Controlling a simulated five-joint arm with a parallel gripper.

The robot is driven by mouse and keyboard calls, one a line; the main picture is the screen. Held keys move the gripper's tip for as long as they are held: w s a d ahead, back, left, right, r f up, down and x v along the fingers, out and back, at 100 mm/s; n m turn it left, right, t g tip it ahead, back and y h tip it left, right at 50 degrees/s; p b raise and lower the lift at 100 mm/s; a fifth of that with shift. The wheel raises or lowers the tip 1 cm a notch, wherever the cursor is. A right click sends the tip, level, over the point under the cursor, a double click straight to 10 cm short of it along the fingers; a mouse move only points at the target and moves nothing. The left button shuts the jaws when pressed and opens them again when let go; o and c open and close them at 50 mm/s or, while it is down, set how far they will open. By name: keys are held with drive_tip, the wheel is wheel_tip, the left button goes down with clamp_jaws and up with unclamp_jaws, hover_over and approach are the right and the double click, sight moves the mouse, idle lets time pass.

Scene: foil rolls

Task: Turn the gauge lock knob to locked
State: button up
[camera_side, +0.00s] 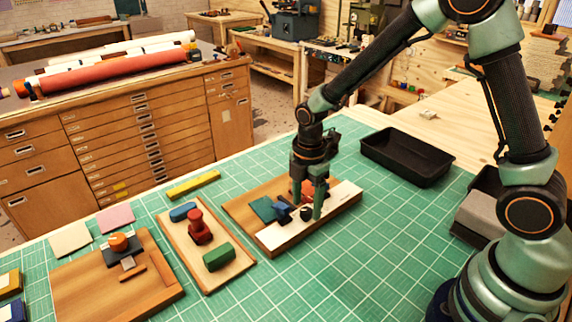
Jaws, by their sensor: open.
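A wooden board (238,208) with a white strip (345,197) along its front lies under my gripper. A small black knob (306,214) shows on the white strip and looks like the gauge lock knob. Any lock marking is too small to read. My gripper (308,208) points down over this board, open, with its fingers close around or just behind the knob; I cannot tell whether they touch it. A blue block (264,209) sits left of the fingers. An orange-red part (303,189) is partly hidden behind them.
A narrow board (176,236) to the left holds a red knobbed piece (199,228), a green block (219,256) and a blue piece (183,211). Further left is a board with an orange knob (119,242). A black tray (405,158) stands behind right. The mat's front middle is clear.

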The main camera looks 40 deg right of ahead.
drive_tip(key=shift+f, duration=0.6)
clamp_jaws()
